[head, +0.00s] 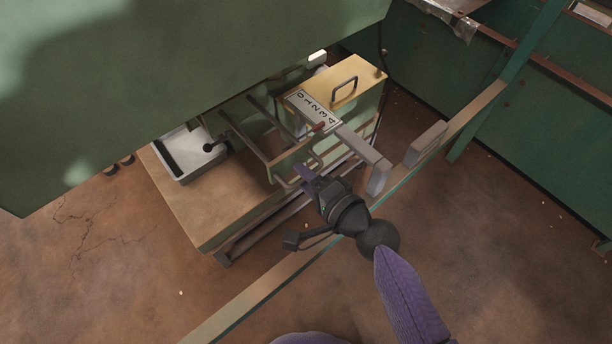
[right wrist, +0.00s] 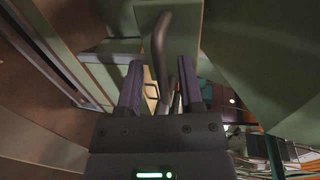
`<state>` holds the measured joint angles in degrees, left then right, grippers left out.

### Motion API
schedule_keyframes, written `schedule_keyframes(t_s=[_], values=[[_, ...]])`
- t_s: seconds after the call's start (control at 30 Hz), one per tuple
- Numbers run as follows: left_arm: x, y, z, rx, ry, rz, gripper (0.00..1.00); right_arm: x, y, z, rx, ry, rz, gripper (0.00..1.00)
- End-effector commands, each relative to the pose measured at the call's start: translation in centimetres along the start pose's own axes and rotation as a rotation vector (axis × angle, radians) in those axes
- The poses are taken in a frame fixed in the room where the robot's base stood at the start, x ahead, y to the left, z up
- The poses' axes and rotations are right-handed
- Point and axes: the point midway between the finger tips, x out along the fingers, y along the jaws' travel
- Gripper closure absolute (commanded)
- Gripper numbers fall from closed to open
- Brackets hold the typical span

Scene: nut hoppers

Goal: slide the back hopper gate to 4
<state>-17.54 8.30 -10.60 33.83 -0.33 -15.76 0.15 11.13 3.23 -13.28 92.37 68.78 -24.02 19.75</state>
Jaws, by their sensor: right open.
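A pale scale plate (head: 313,108) marked 0 to 4 lies beside a yellow-topped box. A small reddish pointer (head: 318,127) sits at its edge near 3 and 4; I cannot tell the exact reading. A grey bar (head: 358,144) runs out from the plate to a block at its end. A green panel (head: 286,161) stands below the plate, with a bent metal handle at its front. My right gripper (head: 305,178) is open at this handle. In the right wrist view, the dark curved handle (right wrist: 160,48) shows between the open fingers (right wrist: 160,88); contact is unclear. My left gripper is out of view.
A large green hopper body (head: 180,70) covers the upper left. The yellow-topped box (head: 362,76) carries a dark handle. A white tray (head: 188,158) sits on the wooden bench top (head: 210,212). A long rail (head: 265,290) crosses beneath my right arm. Floor is clear at lower left.

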Motion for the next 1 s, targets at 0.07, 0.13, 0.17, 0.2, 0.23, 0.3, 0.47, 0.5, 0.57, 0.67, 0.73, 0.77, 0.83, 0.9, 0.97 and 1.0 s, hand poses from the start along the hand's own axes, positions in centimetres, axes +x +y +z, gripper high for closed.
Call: schedule_keyframes(t_s=[0.07,0.13,0.17,0.2,0.23,0.3,0.47,0.5,0.57,0.67,0.73,0.77,0.83,0.9,0.97,1.0], values=[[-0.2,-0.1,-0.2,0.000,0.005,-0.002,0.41,-0.7,-0.1,0.0,-0.001,0.001,0.001,0.52],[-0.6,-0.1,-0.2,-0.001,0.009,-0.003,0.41,-1.9,-0.2,0.0,-0.003,0.001,0.002,0.52],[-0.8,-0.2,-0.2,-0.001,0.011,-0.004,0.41,-2.6,-0.2,0.0,-0.003,0.000,0.002,0.52],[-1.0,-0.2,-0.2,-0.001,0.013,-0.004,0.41,-3.5,-0.2,-0.1,-0.002,0.001,0.003,0.52],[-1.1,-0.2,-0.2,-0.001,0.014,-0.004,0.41,-4.3,-0.1,0.0,-0.003,0.002,0.003,0.52],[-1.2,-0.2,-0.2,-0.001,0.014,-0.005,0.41,-6.0,-0.1,0.0,-0.002,0.001,0.004,0.52],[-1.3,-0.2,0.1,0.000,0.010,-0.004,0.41,-9.0,0.1,0.0,0.000,0.001,0.003,0.52],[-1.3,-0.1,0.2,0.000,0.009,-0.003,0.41,-9.4,0.1,0.0,-0.001,0.001,0.004,0.52],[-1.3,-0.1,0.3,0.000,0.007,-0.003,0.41,-9.8,0.1,0.0,0.001,0.000,0.002,0.52],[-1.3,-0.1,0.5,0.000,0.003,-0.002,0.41,-10.0,0.1,0.0,0.000,0.001,0.002,0.52],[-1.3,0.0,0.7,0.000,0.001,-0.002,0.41,-10.0,0.1,0.0,0.000,0.001,0.001,0.52],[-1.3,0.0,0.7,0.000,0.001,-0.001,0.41,-10.0,0.1,0.0,0.000,0.001,0.001,0.52],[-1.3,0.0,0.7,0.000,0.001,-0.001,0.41,-10.0,0.1,0.0,0.000,0.001,0.001,0.52],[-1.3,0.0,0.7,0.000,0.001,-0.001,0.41,-9.9,0.1,0.0,0.000,0.001,0.001,0.52],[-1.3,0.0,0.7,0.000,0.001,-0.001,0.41,-9.9,0.1,0.0,0.000,0.001,0.001,0.52],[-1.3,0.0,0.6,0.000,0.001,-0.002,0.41,-9.9,0.1,0.0,0.000,0.001,0.001,0.52]])
